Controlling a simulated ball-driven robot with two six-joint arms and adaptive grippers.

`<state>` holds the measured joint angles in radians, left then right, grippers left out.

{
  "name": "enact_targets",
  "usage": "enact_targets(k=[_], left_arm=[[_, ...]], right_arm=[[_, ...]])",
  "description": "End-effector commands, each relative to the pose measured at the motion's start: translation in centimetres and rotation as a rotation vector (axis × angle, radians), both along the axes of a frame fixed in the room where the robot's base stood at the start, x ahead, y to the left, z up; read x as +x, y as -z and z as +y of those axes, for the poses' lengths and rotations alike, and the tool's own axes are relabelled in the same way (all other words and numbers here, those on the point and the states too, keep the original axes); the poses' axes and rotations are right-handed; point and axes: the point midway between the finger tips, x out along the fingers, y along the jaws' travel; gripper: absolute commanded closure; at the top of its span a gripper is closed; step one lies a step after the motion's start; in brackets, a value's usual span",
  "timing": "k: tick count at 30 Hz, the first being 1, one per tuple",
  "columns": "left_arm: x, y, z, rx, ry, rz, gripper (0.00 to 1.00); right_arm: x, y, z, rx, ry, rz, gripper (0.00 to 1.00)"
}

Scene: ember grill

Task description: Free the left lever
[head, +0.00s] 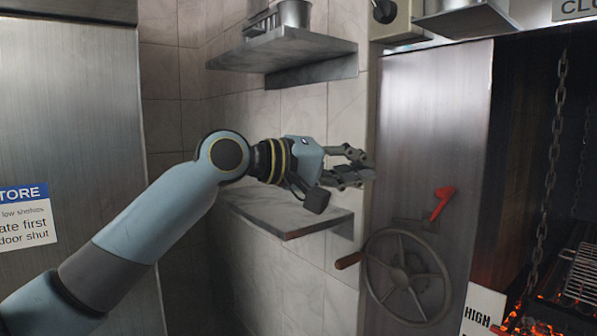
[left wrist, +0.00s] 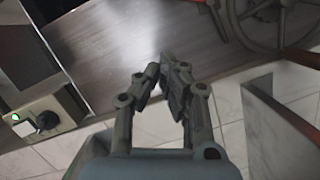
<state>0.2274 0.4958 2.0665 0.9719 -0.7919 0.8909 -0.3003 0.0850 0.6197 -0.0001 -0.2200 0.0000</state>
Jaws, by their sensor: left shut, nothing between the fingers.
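A red lever (head: 442,203) stands on the metal panel (head: 425,130) left of the grill opening, just above a spoked hand wheel (head: 408,275). It leans up and to the right. My left gripper (head: 366,170) is shut and empty, up and to the left of the lever and apart from it. In the left wrist view my left gripper (left wrist: 161,68) has its fingertips close together, with the hand wheel (left wrist: 265,18) at the top right. My right gripper is not in view.
Metal shelves stand above (head: 290,50) and below (head: 290,215) my left forearm. The wheel's wooden handle (head: 348,260) sticks out to the left. A grill with chains (head: 555,150) and glowing embers (head: 545,325) is at the right. A box with a knob shows in the left wrist view (left wrist: 45,122).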

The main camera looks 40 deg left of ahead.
Motion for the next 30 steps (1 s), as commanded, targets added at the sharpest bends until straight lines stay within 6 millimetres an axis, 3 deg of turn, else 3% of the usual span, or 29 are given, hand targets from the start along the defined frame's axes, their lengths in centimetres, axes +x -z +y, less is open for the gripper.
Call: enact_targets(k=[3, 15, 21, 30], left_arm=[[-2.1, 0.1, 1.2, 0.010, 0.002, 0.003, 1.00], [-6.4, -0.6, 3.8, 0.009, 0.003, 0.005, 1.00], [-7.7, -1.4, 5.1, 0.003, -0.017, 0.006, 1.00], [-8.8, -1.1, 5.2, 0.000, 0.001, 0.002, 1.00]], right_arm=[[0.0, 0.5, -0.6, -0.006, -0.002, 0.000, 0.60], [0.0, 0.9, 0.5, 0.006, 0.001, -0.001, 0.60], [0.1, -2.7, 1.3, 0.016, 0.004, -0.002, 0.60], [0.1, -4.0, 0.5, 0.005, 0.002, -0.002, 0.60]])
